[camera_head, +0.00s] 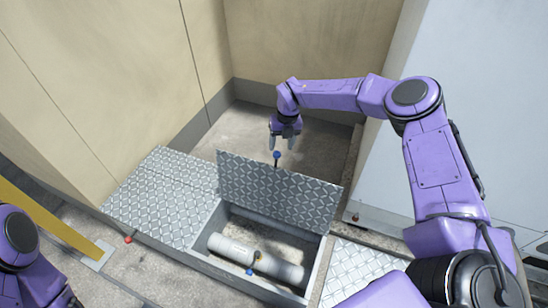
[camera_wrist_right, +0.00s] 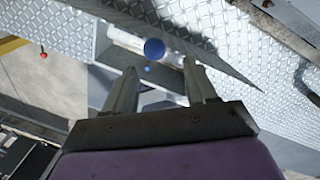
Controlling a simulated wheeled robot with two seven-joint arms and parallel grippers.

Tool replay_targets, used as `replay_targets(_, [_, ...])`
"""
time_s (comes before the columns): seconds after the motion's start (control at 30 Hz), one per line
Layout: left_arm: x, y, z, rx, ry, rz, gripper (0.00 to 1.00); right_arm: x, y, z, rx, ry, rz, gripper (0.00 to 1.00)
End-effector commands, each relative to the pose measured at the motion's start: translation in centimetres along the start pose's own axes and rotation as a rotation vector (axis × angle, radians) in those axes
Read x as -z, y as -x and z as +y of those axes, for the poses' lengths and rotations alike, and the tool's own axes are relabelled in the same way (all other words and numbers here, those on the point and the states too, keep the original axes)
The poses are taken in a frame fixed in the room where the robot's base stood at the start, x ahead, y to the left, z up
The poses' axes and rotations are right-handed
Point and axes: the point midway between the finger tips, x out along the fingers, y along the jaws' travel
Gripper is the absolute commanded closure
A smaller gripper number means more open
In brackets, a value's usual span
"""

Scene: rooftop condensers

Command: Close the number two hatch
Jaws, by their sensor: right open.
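The open hatch lid (camera_head: 280,190), a diamond-plate panel, stands steeply raised over its trench opening in the head view. No number is readable on it. A blue ball knob (camera_head: 277,155) sticks up at its top edge. My right gripper (camera_head: 285,144) is open just above and beside the knob, pointing down. In the right wrist view, the blue knob (camera_wrist_right: 154,50) shows just beyond and between the fingertips (camera_wrist_right: 160,70). Nothing is held. Of my left arm only a part shows at the lower left of the head view; its gripper is not seen.
The trench holds a pale pipe (camera_head: 232,248) with small blue and yellow parts. A closed diamond-plate cover (camera_head: 160,198) with a red knob (camera_head: 128,239) lies left. Another plate (camera_head: 350,275) lies right. A yellow rail (camera_head: 50,220), beige walls and a grey cabinet (camera_head: 480,100) bound the space.

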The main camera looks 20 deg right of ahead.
Motion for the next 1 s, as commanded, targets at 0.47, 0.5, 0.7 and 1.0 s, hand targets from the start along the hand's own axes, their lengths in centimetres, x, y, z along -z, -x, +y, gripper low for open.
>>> replay_targets(0.47, [0.1, 0.2, 0.0, 0.0, 0.001, 0.001, 0.51, 0.0, -8.5, -0.2, 0.006, 0.002, 0.003, 0.44])
replay_targets(0.5, [0.1, 0.2, 0.0, 0.0, 0.001, 0.001, 0.51, -0.1, -8.6, -0.2, 0.006, 0.002, 0.003, 0.44])
replay_targets(0.7, [0.1, 0.1, 0.0, 0.0, 0.001, 0.001, 0.51, 0.0, -8.6, -0.2, 0.006, 0.003, 0.003, 0.44])
replay_targets(1.0, [0.1, 0.1, 0.0, 0.001, 0.001, 0.002, 0.51, -0.1, -8.5, -0.7, 0.007, 0.002, 0.003, 1.0])
